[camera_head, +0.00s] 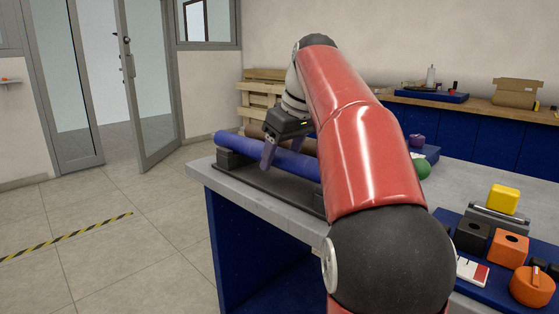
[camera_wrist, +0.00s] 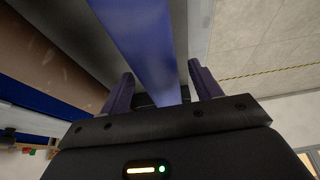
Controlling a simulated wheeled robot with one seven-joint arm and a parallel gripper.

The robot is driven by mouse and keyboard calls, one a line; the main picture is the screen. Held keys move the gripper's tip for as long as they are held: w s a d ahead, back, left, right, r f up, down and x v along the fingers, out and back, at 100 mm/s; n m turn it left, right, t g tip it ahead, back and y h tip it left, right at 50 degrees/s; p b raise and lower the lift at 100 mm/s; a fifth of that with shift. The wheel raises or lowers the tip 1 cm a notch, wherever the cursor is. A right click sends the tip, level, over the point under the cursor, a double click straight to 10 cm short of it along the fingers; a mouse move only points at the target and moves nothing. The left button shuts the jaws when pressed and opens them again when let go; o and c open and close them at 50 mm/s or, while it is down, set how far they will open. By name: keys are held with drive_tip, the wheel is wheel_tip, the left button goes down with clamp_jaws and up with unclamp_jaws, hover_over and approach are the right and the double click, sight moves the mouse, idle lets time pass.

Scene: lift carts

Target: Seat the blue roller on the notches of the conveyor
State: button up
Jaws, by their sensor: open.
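The blue roller (camera_head: 248,149) lies lengthwise above the dark conveyor frame (camera_head: 268,186) on the near workbench. Its left end is by a black end block (camera_head: 233,159) of the frame; I cannot tell whether it rests in the notch. Its right end is hidden behind my red arm. My gripper (camera_head: 282,150) is open and points down at the roller. In the wrist view the blue roller (camera_wrist: 150,45) runs between the two spread fingers of my gripper (camera_wrist: 160,78), with gaps visible on both sides.
A brown roller (camera_head: 252,131) lies behind the blue one. A blue tray (camera_head: 455,225) with blocks and a yellow piece (camera_head: 503,198) is at the right on the grey workbench (camera_head: 470,183). Wooden pallets (camera_head: 262,95) stand behind.

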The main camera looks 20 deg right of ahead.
drive_tip(key=shift+r, duration=0.1)
clamp_jaws()
drive_tip(key=shift+r, duration=0.1)
wheel_tip(320, 180, up, 6)
drive_tip(key=shift+w+f+p, duration=0.1)
drive_tip(key=shift+f+p, duration=0.15)
drive_tip(key=shift+p, duration=1)
drive_tip(key=shift+r, duration=2.1)
